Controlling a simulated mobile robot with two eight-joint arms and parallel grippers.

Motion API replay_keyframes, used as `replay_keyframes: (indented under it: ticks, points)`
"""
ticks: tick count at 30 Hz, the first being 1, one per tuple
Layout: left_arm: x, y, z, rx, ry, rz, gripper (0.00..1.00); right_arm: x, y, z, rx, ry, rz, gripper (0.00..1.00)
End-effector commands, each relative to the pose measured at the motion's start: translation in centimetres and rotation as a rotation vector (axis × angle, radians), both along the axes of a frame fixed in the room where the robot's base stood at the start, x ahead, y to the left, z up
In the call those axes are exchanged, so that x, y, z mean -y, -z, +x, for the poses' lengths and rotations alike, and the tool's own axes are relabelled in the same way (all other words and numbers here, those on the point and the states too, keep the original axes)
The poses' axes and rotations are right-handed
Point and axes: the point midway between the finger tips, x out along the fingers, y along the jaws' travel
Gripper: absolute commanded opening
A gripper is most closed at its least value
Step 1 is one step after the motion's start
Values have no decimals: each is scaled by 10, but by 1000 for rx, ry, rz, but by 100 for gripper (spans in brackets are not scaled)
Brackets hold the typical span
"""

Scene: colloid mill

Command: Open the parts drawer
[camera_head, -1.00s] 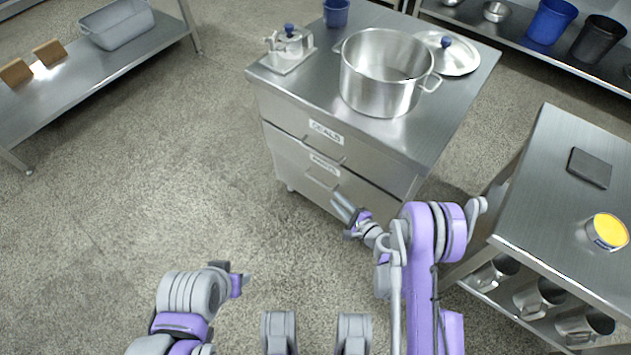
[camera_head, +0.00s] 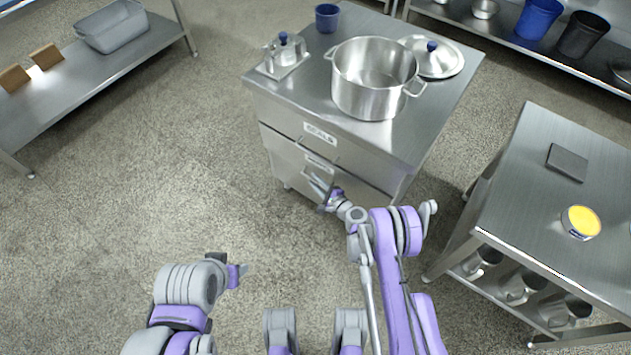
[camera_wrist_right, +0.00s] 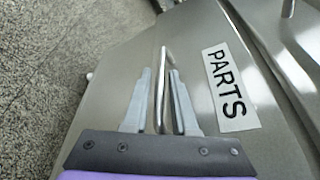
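The parts drawer is the lower drawer of the steel cabinet; its front (camera_head: 350,184) looks flush with the cabinet. In the right wrist view its PARTS label (camera_wrist_right: 230,82) shows right of the bar handle (camera_wrist_right: 161,75). My right gripper (camera_head: 320,188) is at this drawer front. In the right wrist view the gripper's fingers (camera_wrist_right: 160,100) stand on either side of the handle, with gaps visible, so it is open around the bar. My left gripper (camera_head: 242,275) hangs over the floor at lower left, away from the cabinet; its finger opening is unclear.
The upper drawer (camera_head: 290,123) sits just above. A large pot (camera_head: 370,98), a lid (camera_head: 440,62) and a small lidded vessel (camera_head: 285,50) stand on the cabinet. A steel table (camera_head: 545,205) is at right. The floor (camera_head: 180,190) left of the cabinet is clear.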

Motion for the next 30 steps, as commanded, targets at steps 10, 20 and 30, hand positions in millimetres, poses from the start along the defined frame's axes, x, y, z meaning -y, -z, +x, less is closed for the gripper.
replay_keyframes:
  ticks: [10, 20, 30]
  points:
    - [0, 0, 0, 0, 0, 0, 50, -2, 0, 3, 0, 0, 0, 24]
    - [0, 0, 0, 0, 0, 0, 50, -2, 0, 3, 0, 0, 0, 0]
    - [0, 0, 0, 0, 0, 0, 50, -2, 0, 2, 0, 0, 0, 0]
